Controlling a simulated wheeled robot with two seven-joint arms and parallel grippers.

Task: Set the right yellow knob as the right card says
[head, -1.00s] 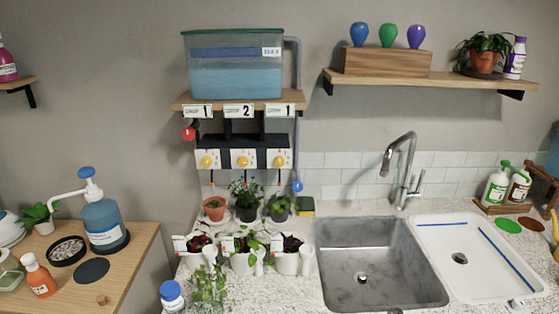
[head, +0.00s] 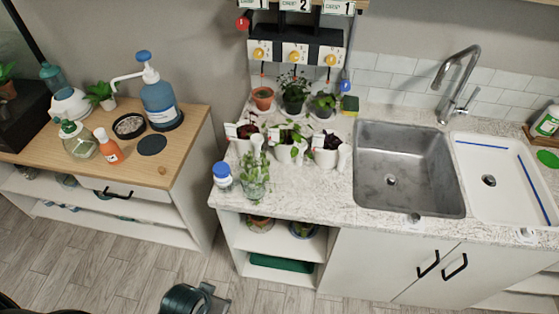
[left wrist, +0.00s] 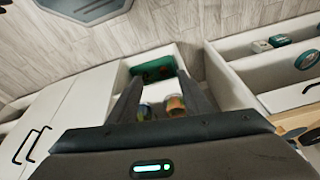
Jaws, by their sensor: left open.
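The right yellow knob (head: 330,59) is on the white panel at the right end of the dark valve rail below the card shelf, in the head view. Its pointer direction is too small to read. My right gripper is not in view.
Several potted plants (head: 292,152) stand on the counter (head: 310,195) below the knobs, with a blue-capped jar (head: 222,176) at the left. A sink (head: 410,170) is to the right. A wooden side table (head: 185,150) with bottles stands at the left. Floor in front is mostly clear.

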